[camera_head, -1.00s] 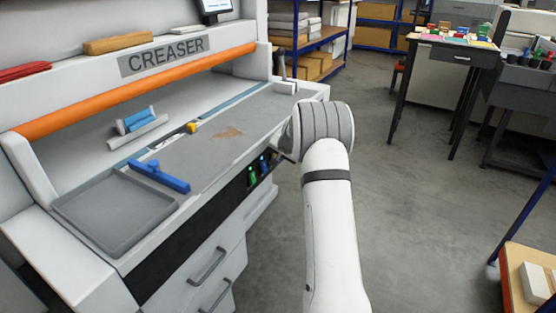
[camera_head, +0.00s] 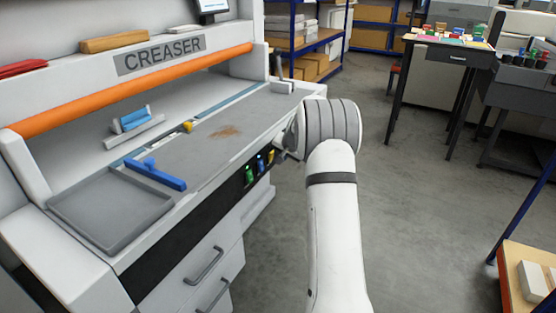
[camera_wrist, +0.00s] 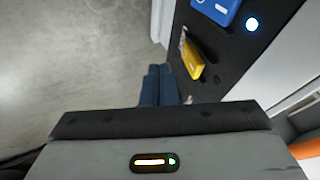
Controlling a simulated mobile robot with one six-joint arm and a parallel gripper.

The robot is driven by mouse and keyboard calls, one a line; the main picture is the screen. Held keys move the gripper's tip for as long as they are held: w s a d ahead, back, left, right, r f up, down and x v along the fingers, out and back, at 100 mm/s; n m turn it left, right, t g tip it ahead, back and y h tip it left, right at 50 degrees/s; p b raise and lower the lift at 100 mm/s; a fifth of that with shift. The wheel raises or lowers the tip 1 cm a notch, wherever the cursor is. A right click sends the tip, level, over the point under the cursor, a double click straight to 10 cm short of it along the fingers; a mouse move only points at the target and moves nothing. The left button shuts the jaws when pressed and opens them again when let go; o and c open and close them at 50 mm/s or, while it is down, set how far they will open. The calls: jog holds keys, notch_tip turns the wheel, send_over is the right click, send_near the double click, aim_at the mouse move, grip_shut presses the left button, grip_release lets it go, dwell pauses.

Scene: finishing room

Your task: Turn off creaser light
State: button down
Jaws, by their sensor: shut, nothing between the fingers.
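The creaser (camera_head: 165,54) is the grey-white machine with an orange bar. Its dark front panel carries a green switch (camera_head: 249,174), a blue switch (camera_head: 261,165) and a yellow switch (camera_head: 271,156). In the wrist view, the yellow switch (camera_wrist: 193,60) sticks out of the panel just beyond my fingertips, and the blue switch (camera_wrist: 216,8) is farther off at the top edge. A bluish-white lamp (camera_wrist: 252,24) glows beside the blue switch. My gripper (camera_wrist: 159,72) is shut and empty, close to the yellow switch; I cannot tell whether they touch. No label for the creaser's light is readable.
Drawers with handles (camera_head: 204,265) are below the panel. Open floor (camera_head: 410,200) lies to the right, with a table (camera_head: 450,50) and shelving farther back.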

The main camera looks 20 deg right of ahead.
jog(key=s+d+r, duration=0.2)
jog(key=s+r, duration=0.4)
jog(key=s, duration=0.2)
jog(key=shift+s+d, duration=0.2)
jog(key=shift+s, duration=0.1)
jog(key=s+a+r+n+g+p, duration=0.1)
jog(key=s+a+r+n+p, duration=0.15)
jog(key=s+a+r, duration=0.4)
jog(key=s+a+r+n+g+p, duration=0.1)
jog(key=s+a+r+n+p, duration=0.2)
jog(key=s+a, duration=0.5)
jog(key=s+a+r+n+p, duration=0.1)
jog(key=s+a, duration=0.2)
jog(key=s, duration=0.4)
jog(key=s+a+r+n+g+p, duration=0.1)
jog(key=s+a+p, duration=0.1)
jog(key=s, duration=0.6)
jog(key=s+a+r+n+g+p, duration=0.1)
jog(key=s+a+p, duration=0.1)
jog(key=s+a, duration=0.2)
jog(key=s, duration=0.3)
jog(key=shift+s+a+r+n, duration=0.25)
jog(key=shift+a+r+n, duration=0.1)
jog(key=shift+a+r, duration=0.05)
